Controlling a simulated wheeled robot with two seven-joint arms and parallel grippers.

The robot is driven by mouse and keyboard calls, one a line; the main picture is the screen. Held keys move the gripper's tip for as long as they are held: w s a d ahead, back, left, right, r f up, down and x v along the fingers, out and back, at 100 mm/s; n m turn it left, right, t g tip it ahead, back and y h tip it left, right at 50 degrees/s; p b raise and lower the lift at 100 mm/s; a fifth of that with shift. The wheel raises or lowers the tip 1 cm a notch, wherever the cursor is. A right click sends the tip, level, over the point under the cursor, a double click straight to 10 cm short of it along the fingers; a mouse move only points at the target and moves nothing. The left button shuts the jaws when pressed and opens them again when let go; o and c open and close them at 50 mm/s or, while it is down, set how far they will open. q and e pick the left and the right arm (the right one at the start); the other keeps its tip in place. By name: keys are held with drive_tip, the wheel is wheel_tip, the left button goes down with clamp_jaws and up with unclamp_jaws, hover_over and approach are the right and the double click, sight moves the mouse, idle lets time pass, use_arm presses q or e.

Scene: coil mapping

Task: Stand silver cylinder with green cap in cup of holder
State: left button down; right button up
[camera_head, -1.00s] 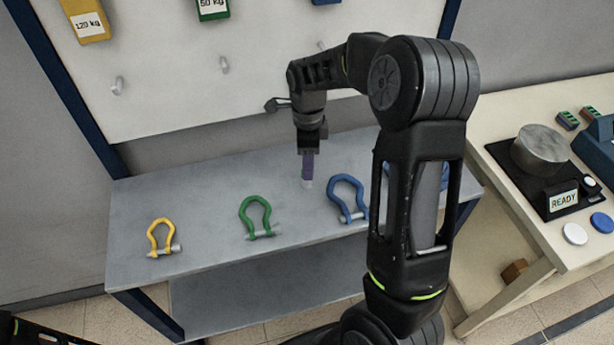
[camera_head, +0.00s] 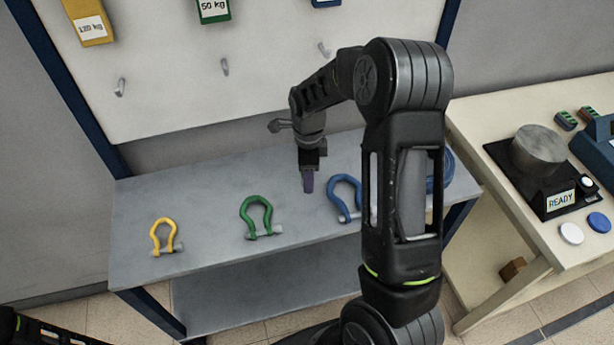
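I see no silver cylinder with a green cap and no holder with a cup. A plain grey metal cylinder (camera_head: 540,148) with no cap stands on a black device with a READY display (camera_head: 560,201) on the right-hand table. My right gripper (camera_head: 308,182) points down over the grey bench, between the green shackle and the blue shackle. My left gripper is out of view.
On the grey bench (camera_head: 210,211) are a yellow shackle (camera_head: 156,232), a green shackle (camera_head: 243,212) and a blue shackle (camera_head: 336,192). Hooks and weight tags (camera_head: 214,9) are on the board behind. White (camera_head: 571,234) and blue (camera_head: 600,222) discs lie near the READY display.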

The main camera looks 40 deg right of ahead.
drive_tip(key=shift+c, duration=0.3)
clamp_jaws()
idle(0.5)
